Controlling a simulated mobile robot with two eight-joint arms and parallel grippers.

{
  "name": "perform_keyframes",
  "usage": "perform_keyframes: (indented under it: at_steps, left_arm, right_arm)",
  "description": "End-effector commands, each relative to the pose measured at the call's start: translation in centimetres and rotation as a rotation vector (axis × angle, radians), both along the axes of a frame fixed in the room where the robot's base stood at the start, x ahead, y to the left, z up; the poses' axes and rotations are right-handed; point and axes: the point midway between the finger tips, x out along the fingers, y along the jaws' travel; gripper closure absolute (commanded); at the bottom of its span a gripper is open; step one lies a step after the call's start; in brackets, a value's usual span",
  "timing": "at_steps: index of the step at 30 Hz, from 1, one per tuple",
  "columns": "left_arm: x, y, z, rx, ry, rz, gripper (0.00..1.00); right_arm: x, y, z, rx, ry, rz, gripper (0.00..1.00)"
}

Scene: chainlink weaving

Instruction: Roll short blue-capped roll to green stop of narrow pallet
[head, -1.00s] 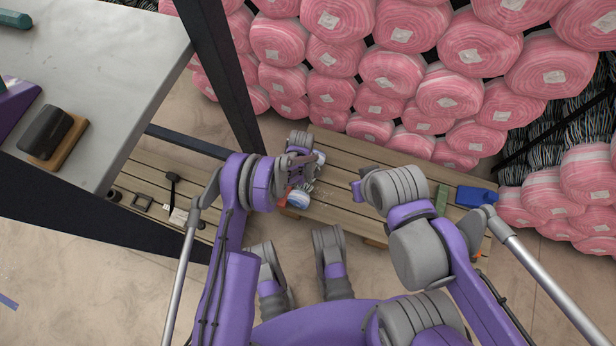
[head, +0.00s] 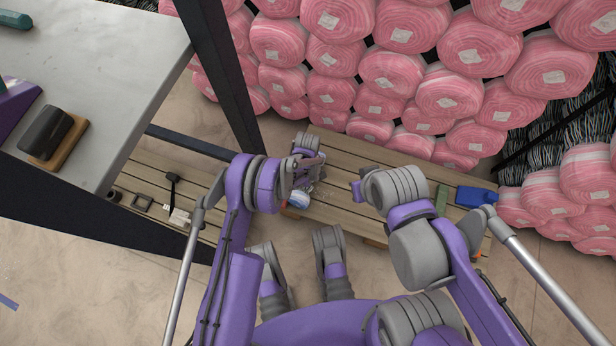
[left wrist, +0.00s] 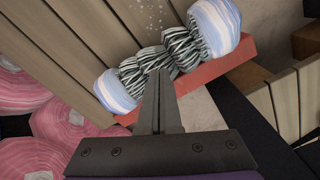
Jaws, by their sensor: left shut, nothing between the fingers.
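The roll (left wrist: 155,68) is dark-and-white chainlink with pale blue-and-white caps. In the left wrist view it lies along a red stop (left wrist: 228,75) at the edge of a slatted pallet (left wrist: 75,45). In the head view one cap (head: 299,200) shows at the pallet's (head: 370,165) left end; my left gripper hides the rest. My left gripper (left wrist: 160,75) is shut and empty, its fingertips at the roll's middle on the red stop's side; contact is unclear. A green stop (head: 442,199) is toward the pallet's right end. My right gripper (head: 357,190) is over the pallet; its jaws are unclear.
A blue item (head: 475,196) lies beyond the green stop. Pink rolls (head: 392,70) are stacked behind the pallet. A grey table (head: 100,70) and a dark post (head: 220,70) are at left. The slats between roll and green stop look clear.

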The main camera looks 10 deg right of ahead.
Motion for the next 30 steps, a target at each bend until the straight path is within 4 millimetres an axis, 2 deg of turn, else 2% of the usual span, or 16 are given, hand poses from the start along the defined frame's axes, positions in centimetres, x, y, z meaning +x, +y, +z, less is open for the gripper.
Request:
perform_keyframes:
  at_steps: [10, 23, 30]
  left_arm:
    - [-0.9, -1.4, 0.1, 0.0, 0.0, -0.002, 1.0]
    - [-1.2, -1.7, 0.0, 0.0, 0.0, 0.0, 1.0]
    - [-1.9, -2.8, -0.1, 0.0, 0.0, -0.002, 1.0]
  right_arm:
    - [0.0, 0.0, 0.0, 0.0, 0.0, 0.0, 1.0]
    - [0.0, 0.0, 0.0, 0.0, 0.0, 0.0, 1.0]
    - [0.0, 0.0, -0.1, 0.0, 0.0, 0.0, 1.0]
